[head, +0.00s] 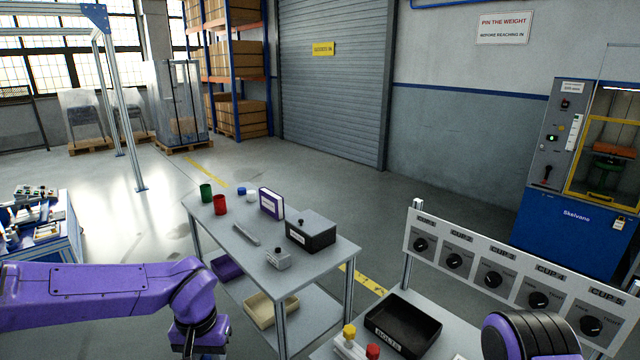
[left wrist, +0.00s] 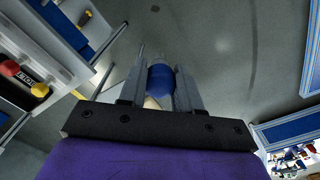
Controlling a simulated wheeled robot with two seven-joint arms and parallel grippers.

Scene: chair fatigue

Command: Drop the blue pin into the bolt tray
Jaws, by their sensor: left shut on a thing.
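In the left wrist view my left gripper (left wrist: 160,88) is shut on the blue pin (left wrist: 160,77), whose blue end shows between the two fingers. A pale part of it shows nearer the palm. The floor lies behind it. In the head view my left arm reaches in at lower left, but its fingers and the pin are out of view. The bolt tray (head: 425,332) is a black open box with a "BOLTS" label, on the near table at lower centre, to the right of my left wrist. My right arm shows at lower right; its gripper is out of view.
A white holder with a yellow-topped pin (head: 349,332) and a red-topped pin (head: 372,351) stands left of the tray. A dial panel (head: 500,272) rises behind it. A grey table (head: 225,235) holds cups, a black box (head: 311,232) and small items.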

